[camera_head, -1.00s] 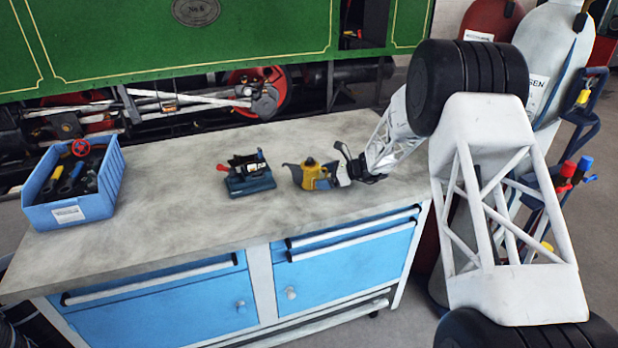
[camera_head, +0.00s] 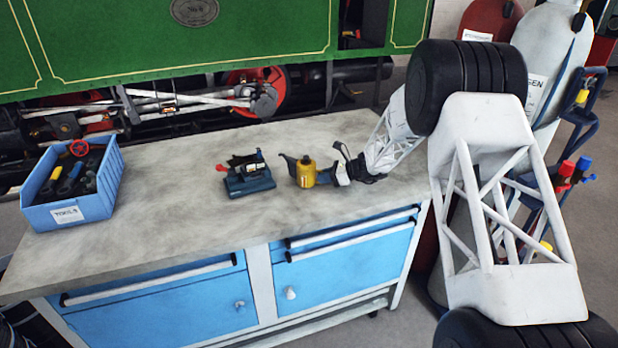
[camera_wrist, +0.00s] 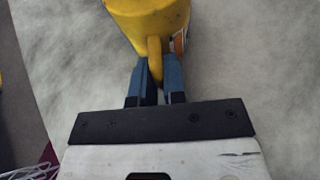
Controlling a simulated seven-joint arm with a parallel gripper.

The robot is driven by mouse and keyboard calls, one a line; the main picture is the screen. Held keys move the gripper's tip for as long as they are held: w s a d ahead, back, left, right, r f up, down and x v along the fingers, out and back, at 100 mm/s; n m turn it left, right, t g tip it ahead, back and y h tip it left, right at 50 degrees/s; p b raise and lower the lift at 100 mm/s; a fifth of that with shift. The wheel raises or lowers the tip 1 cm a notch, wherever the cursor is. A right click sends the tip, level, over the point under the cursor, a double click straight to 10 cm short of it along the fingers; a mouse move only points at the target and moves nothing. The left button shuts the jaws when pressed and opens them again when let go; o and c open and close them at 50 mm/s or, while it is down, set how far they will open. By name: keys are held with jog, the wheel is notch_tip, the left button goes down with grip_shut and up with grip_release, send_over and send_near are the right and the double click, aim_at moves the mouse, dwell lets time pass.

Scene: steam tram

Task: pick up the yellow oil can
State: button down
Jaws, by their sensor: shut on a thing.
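The yellow oil can (camera_head: 306,176) is above the right part of the workbench, its dark spout pointing left and up. My gripper (camera_head: 335,176) reaches in from the right and is shut on its handle. In the wrist view, the two blue fingers of my gripper (camera_wrist: 157,82) are on either side of the yellow handle. The can's round body (camera_wrist: 148,18) is just beyond the fingertips and is cut off by the top edge. Whether its base touches the bench is hard to tell.
A dark blue device (camera_head: 248,178) with a red part stands on the workbench (camera_head: 190,215) left of the can. A blue tool crate (camera_head: 98,205) is at the bench's left end. The green tram (camera_head: 270,45) is behind. Gas cylinders (camera_head: 555,60) stand at the right.

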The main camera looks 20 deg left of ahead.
jog(key=shift+r, duration=0.15)
jog(key=shift+r, duration=4.85)
jog(key=c, duration=1.8)
grip_release()
grip_shut()
jog(key=shift+d, duration=0.1)
